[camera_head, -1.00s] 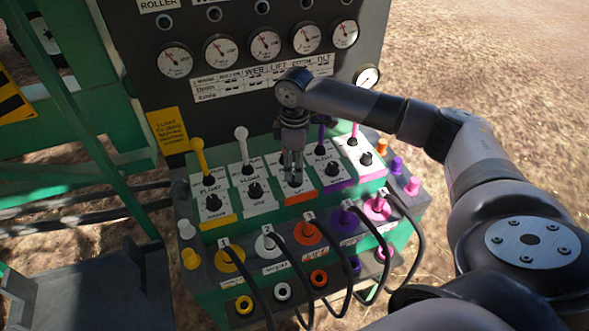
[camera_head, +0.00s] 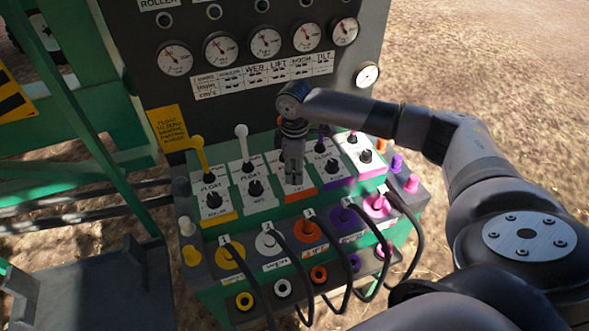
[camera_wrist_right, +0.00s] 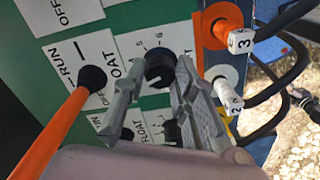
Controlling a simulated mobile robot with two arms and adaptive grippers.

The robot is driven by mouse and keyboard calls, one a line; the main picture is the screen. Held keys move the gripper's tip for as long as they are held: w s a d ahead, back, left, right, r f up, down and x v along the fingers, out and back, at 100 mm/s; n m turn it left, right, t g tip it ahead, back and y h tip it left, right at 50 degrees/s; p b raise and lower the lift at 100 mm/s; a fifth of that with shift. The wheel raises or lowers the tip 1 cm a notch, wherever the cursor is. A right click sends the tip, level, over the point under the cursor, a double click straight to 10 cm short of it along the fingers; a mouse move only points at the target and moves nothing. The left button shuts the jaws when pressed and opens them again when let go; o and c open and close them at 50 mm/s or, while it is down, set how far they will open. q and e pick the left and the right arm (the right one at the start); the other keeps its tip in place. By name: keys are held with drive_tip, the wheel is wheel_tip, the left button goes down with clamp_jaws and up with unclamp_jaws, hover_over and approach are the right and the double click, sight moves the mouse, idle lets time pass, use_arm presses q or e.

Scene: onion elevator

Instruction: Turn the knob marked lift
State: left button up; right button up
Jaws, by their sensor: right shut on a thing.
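My right gripper (camera_head: 293,181) reaches down onto the orange-edged panel section (camera_head: 301,196), third from the left. In the right wrist view, the black knob (camera_wrist_right: 160,69) sits between the two fingertips (camera_wrist_right: 160,62), on a white plate. The fingers are closed around it from both sides. In the head view the fingers hide this knob. The small markings on its plate are too blurred to read there. My left gripper is not in view.
An orange lever (camera_wrist_right: 57,125) stands close beside the gripper. Neighbouring sections have yellow (camera_head: 201,155) and white (camera_head: 243,145) levers and black knobs. Plugs with black cables, such as the orange plug (camera_head: 309,231), line the front ledge. Gauges (camera_head: 265,42) stand behind.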

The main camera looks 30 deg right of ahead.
clamp_jaws()
drive_tip(key=n+p, duration=0.2)
drive_tip(key=shift+r+n+p, duration=0.2)
drive_tip(key=shift+n+p, duration=0.2)
drive_tip(key=shift+f+n+p, duration=0.1)
drive_tip(key=shift+n+p, duration=0.65)
drive_tip(key=shift+n, duration=0.35)
drive_tip(key=shift+n+p, duration=0.6)
drive_tip(key=shift+n, duration=0.8)
drive_tip(key=o, duration=0.7)
unclamp_jaws()
drive_tip(key=shift+f, duration=0.1)
drive_tip(key=shift+c, duration=0.2)
